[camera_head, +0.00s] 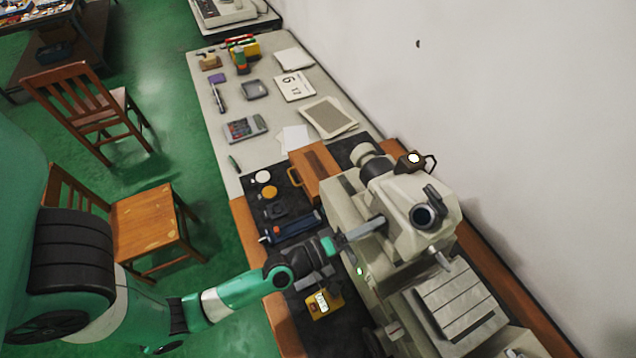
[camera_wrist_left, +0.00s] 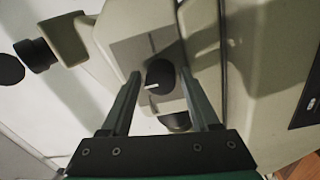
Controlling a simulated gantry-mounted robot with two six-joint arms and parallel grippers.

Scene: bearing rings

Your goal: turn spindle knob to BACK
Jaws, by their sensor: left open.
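In the left wrist view the white mark points left. My left gripper (camera_wrist_left: 158,73) is open, with one finger on each side of the knob in that view; I cannot tell whether either finger touches it. In the head view my left gripper (camera_head: 378,226) reaches to the machine's near side, and the knob cannot be made out there. My right gripper is not in view.
Left of the machine, a dark mat holds a blue tool (camera_head: 292,228), a yellow gauge (camera_head: 323,302) and small round parts. A wooden box (camera_head: 314,168) stands behind. The light table (camera_head: 225,130) holds papers and a calculator. A white wall is on the right.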

